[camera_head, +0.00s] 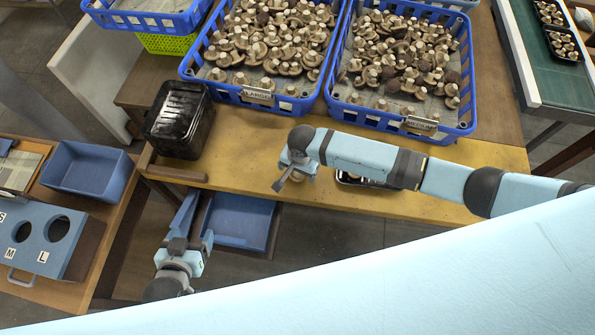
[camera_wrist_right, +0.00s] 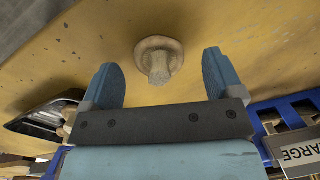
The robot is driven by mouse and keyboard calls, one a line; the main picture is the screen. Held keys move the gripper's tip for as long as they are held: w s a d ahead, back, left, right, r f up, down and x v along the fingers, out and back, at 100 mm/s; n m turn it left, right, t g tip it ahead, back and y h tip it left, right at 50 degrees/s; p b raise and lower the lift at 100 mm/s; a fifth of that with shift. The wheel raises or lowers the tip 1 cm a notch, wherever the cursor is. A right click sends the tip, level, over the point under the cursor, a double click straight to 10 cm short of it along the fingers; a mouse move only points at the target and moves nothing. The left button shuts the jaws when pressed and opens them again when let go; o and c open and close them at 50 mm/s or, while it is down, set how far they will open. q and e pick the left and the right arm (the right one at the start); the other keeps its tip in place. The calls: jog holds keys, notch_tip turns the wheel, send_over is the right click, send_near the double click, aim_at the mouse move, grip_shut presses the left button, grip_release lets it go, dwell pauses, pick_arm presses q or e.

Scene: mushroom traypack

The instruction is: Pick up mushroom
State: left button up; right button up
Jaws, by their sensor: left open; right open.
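A single brown mushroom (camera_wrist_right: 158,62) stands stem-up on the yellow tabletop in the right wrist view. My right gripper (camera_wrist_right: 160,72) is open, with its blue fingers on either side of the mushroom in that view; I cannot tell whether they are level with it, and no contact shows. In the head view my right gripper (camera_head: 292,180) is over the front of the table and mostly hides the mushroom. My left gripper (camera_head: 189,222) is open and empty, low in front of the table near a blue bin.
Two blue crates of mushrooms, the large-labelled crate (camera_head: 262,98) and another (camera_head: 398,122), stand at the back of the yellow table (camera_head: 240,165). Black trays (camera_head: 180,112) are stacked at left. A small filled tray (camera_head: 352,179) lies partly under my right arm.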

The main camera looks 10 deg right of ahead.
jog(key=shift+f, duration=0.5)
jog(key=c, duration=0.8)
jog(key=shift+r, duration=0.1)
